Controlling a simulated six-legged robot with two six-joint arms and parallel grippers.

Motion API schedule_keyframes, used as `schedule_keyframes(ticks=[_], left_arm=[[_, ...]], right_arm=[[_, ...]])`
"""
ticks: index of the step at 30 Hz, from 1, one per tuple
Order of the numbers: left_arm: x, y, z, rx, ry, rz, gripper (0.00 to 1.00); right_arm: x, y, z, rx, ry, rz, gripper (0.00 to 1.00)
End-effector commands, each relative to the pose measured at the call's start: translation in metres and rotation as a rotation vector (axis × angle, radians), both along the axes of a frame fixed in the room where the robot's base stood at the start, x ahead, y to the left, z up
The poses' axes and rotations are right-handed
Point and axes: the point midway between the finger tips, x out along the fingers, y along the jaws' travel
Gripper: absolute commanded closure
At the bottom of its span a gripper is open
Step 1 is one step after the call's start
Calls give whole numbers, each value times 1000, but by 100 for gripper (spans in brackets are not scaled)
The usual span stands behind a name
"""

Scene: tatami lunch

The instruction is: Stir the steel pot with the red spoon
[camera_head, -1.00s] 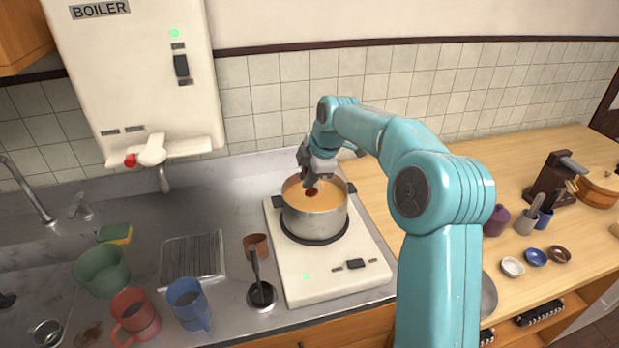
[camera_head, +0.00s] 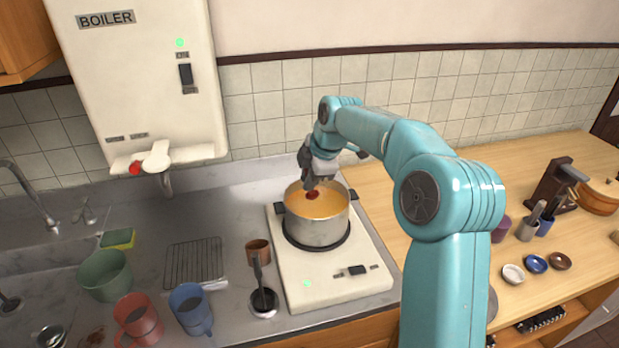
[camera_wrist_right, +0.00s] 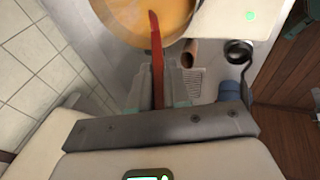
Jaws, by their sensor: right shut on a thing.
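The steel pot (camera_head: 318,232) stands on a white cooktop and holds orange-yellow liquid. It also shows in the right wrist view (camera_wrist_right: 183,45), cut off by the top edge. My right gripper (camera_head: 315,184) is just above the pot's far rim. It is shut on the red spoon, which shows as a long red handle (camera_wrist_right: 157,70) in the right wrist view. The spoon's end reaches over the liquid, and a small dark-red part (camera_head: 312,195) of it shows in the head view. The fingers partly hide the spoon. My left gripper is not in view.
The white cooktop (camera_head: 330,286) sits on the grey counter. A wire rack (camera_head: 196,263), a red mug (camera_head: 138,319) and a blue mug (camera_head: 190,308) are farther left. Small bowls lie at right.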

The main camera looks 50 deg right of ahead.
Motion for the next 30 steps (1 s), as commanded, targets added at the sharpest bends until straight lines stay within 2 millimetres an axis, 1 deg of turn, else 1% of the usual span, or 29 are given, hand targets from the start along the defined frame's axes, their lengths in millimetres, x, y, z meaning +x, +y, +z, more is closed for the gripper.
schedule_keyframes(ticks=[8, 11, 18, 22, 30], left_arm=[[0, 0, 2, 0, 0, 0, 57], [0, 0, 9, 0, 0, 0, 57], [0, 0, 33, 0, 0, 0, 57], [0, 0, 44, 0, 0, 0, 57], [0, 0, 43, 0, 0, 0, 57]], right_arm=[[0, 0, 3, 0, 0, 0, 100], [0, 0, 11, 0, -1, 0, 100], [0, 0, 38, 0, 0, 0, 100], [0, 0, 50, 0, 0, 0, 100], [0, 0, 50, 0, 0, 0, 100]])
